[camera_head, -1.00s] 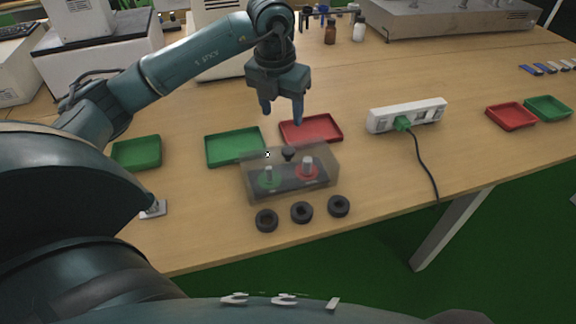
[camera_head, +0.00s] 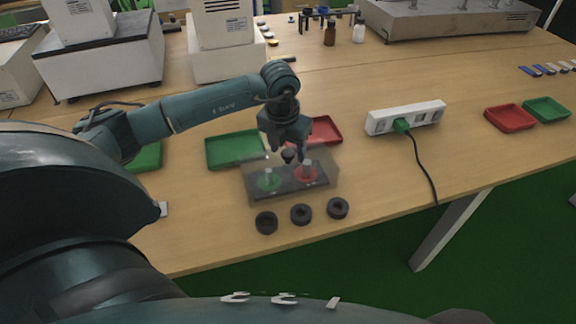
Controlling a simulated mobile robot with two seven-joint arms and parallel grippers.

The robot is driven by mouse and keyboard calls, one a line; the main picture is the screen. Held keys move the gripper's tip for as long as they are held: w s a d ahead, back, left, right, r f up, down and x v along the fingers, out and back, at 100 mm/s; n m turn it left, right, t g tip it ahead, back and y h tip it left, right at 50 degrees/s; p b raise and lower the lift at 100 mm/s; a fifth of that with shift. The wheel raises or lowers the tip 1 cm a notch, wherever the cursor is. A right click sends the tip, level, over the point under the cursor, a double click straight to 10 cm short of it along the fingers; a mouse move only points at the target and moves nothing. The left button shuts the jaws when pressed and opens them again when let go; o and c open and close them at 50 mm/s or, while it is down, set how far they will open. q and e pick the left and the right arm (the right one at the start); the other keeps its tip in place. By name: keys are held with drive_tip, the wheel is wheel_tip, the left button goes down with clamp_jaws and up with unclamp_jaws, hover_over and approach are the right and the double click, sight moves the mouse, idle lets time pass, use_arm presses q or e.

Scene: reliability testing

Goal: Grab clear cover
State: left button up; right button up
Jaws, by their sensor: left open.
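The clear cover (camera_head: 328,172) is a see-through box over a dark base that carries a green and a red piece, each with a pale peg. A dark knob (camera_head: 288,156) sits on top of the cover. My left gripper (camera_head: 287,152) is open, pointing down at the knob with its fingers around or just beside it. I cannot tell whether they touch it. My right gripper is not in view.
Three black rings (camera_head: 301,214) lie in front of the cover. A green tray (camera_head: 232,150) and a red tray (camera_head: 326,130) lie behind it. A white power strip (camera_head: 405,117) with a dark cable is to the right. The table between strip and front edge is mostly clear.

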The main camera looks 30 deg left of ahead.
use_arm(q)
clamp_jaws()
idle(0.5)
